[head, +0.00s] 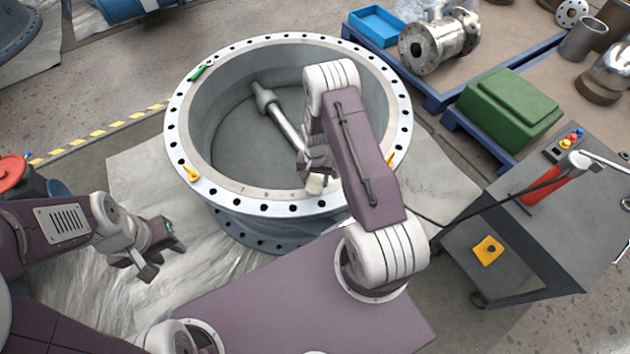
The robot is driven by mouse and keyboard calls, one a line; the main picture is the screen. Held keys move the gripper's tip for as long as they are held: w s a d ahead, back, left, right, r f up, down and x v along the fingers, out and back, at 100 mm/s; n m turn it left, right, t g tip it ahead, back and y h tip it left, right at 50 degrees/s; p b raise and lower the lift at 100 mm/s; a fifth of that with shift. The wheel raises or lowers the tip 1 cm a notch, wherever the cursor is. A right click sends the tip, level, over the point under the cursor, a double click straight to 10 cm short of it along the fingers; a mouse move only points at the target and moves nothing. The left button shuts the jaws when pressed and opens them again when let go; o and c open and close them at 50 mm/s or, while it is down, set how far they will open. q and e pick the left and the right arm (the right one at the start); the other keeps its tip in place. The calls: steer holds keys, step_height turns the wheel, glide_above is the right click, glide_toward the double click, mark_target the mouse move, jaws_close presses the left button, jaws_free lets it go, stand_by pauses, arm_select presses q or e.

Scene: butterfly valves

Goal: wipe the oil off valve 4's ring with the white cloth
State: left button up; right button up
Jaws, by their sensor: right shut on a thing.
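A large round valve (178,135) stands in the middle of the head view, with a pale flange ring full of bolt holes around a grey disc and shaft. No number is readable on it. My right gripper (318,178) is shut on the white cloth (316,185), over the near side of the ring; the arm partly hides it. I cannot tell whether the cloth presses on the ring. Small dark marks show on the near inner ring; I cannot tell whether they are oil. My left gripper (164,262) is open and empty, left of the valve.
A green tool (202,70) and a yellow-handled tool (191,173) lie on the flange. A grey cart (560,225) with a red cylinder (551,184) stands at right. A blue-edged pallet (440,98) holds a green box (508,108) and metal fittings. Plastic sheeting surrounds the valve.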

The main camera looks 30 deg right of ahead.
steer(key=shift+r+p, duration=0.75)
steer(key=shift+r, duration=0.55)
